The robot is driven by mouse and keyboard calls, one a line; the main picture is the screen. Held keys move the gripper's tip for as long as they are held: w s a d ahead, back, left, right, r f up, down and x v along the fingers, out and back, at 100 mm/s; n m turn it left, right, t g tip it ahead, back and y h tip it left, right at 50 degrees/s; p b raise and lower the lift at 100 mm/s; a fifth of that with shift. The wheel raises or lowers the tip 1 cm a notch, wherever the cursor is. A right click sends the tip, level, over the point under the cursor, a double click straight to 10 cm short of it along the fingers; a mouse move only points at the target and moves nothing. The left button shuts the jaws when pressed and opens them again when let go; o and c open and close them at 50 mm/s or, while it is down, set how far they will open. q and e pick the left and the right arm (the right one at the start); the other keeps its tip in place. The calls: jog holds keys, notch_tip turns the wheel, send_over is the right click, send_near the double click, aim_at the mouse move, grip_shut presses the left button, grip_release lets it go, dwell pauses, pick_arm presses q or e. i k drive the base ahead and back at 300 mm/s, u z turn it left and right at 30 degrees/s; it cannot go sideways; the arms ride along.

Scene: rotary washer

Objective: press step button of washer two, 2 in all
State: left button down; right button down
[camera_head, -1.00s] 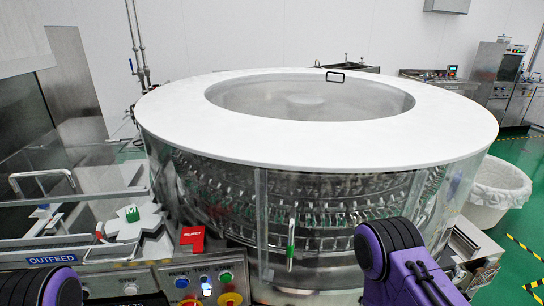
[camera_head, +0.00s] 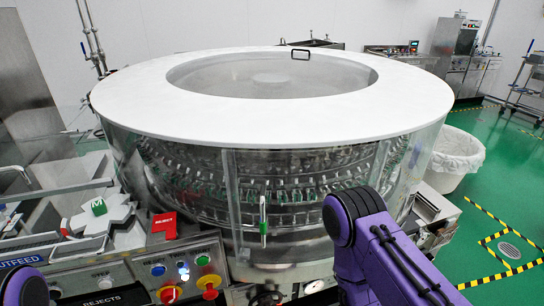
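The large round rotary washer (camera_head: 270,128) fills the middle, with a white ring top and clear side panels. Its control panel (camera_head: 130,284) is at the lower left. It carries a blue button (camera_head: 158,270), a lit bluish-white button (camera_head: 183,267), a green button (camera_head: 203,260), a red button (camera_head: 169,294) and a red knob on yellow (camera_head: 209,284).
A white bin (camera_head: 456,160) stands right of the washer. Green floor with yellow-black tape (camera_head: 500,250) is open at the right.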

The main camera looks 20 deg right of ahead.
aim_at(104, 284)
jog(key=u, duration=0.15)
jog(key=k, duration=0.2)
jog(key=u, duration=1.05)
jog(key=k, duration=1.15)
jog(key=u, duration=0.6)
jog(key=i, duration=1.35)
jog(key=z, duration=1.4)
jog(key=i, duration=0.35)
jog(key=z, duration=0.4)
